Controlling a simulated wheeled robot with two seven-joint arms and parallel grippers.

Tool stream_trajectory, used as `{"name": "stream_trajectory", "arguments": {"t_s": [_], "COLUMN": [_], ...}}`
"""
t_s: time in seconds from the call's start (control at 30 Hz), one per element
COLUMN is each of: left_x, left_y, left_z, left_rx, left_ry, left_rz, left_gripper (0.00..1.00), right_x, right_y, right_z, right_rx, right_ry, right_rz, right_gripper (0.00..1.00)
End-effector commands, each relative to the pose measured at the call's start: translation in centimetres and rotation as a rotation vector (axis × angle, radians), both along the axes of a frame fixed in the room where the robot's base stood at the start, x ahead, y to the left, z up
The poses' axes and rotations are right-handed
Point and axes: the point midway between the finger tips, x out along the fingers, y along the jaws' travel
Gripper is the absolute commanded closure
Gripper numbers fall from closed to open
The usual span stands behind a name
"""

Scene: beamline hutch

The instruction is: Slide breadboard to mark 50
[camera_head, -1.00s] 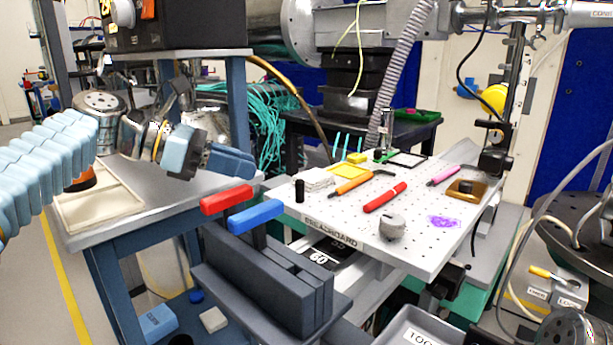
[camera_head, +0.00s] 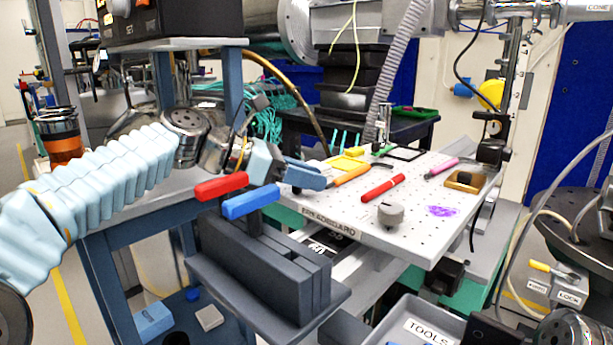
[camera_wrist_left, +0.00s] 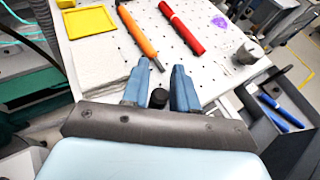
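The breadboard (camera_head: 335,205) is a pale perforated plate with its name on the front edge. It carries tools and small parts. Below its front edge is a dark scale strip (camera_head: 318,246) with white marks, mostly covered and too small to read surely. My left gripper (camera_head: 318,178) is over the breadboard's left corner. In the left wrist view its two blue fingers (camera_wrist_left: 159,85) are apart, with a short black post (camera_wrist_left: 158,98) between them, apparently not clamped. In the head view the gripper hides most of that post. My right gripper is not in view.
A dark block with red (camera_head: 221,186) and blue (camera_head: 251,202) handles stands in front. A tools bin (camera_head: 425,332) is at bottom right.

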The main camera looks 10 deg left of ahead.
Motion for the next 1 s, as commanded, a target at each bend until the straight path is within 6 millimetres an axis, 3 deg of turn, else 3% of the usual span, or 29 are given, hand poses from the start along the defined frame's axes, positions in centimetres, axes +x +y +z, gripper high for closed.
{"name": "stream_trajectory", "arguments": {"t_s": [0.03, 0.2, 0.47, 0.73, 1.0], "left_x": [0.0, 0.0, 0.1, 2.9, 3.9], "left_y": [0.0, 0.0, 0.0, -1.9, -2.5], "left_z": [0.0, 0.0, 0.1, 0.7, 0.0], "left_rx": [0.0, 0.0, 0.0, 0.0, 0.001], "left_ry": [0.0, 0.0, 0.0, 0.004, -0.002], "left_rz": [0.0, 0.0, 0.0, -0.001, 0.001], "left_gripper": [0.76, 1.0, 1.0, 1.0, 1.0], "right_x": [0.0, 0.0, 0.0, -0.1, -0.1], "right_y": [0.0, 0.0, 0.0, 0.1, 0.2], "right_z": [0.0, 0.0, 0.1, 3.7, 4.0], "right_rx": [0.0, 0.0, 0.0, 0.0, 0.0], "right_ry": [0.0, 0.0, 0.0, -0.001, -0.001], "right_rz": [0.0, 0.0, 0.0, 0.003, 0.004], "right_gripper": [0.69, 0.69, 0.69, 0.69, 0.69]}}
